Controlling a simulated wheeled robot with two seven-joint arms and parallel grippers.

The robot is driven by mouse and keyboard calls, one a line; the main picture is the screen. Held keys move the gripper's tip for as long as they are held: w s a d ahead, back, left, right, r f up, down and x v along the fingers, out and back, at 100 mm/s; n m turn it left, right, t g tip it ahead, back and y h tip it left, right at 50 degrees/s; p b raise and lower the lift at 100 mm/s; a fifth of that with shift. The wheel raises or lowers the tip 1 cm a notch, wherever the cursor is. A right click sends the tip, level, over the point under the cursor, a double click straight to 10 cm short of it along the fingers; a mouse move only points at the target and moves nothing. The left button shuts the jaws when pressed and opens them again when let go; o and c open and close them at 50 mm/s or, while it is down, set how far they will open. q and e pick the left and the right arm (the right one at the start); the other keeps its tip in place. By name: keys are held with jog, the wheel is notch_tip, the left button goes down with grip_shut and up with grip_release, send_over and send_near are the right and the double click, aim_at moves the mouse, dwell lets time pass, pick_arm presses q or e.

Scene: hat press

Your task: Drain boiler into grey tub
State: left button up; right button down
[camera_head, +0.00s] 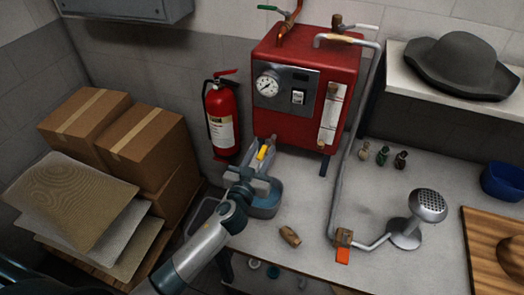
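The red boiler (338,66) stands on legs on the worktop at the back centre, with a gauge and a switch on its front. A yellow lever-like piece (263,152) shows low at the boiler's left front. A blue-grey tub (265,211) sits below it near the worktop's left edge, partly hidden by my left gripper. My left gripper (260,166) is over the tub, with its fingers up by the yellow piece. I cannot tell if it touches the piece or how far its fingers are apart. Any water is not visible. My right gripper is out of view.
A pipe (340,185) runs down to a valve (343,238) and a metal steam head (428,205). A loose brown piece (290,236) lies right of the tub. A fire extinguisher (221,118) hangs left of the boiler. Boxes (150,140) stand at left. A hat (460,65) is on the shelf.

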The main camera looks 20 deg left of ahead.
pick_arm(q)
grip_shut()
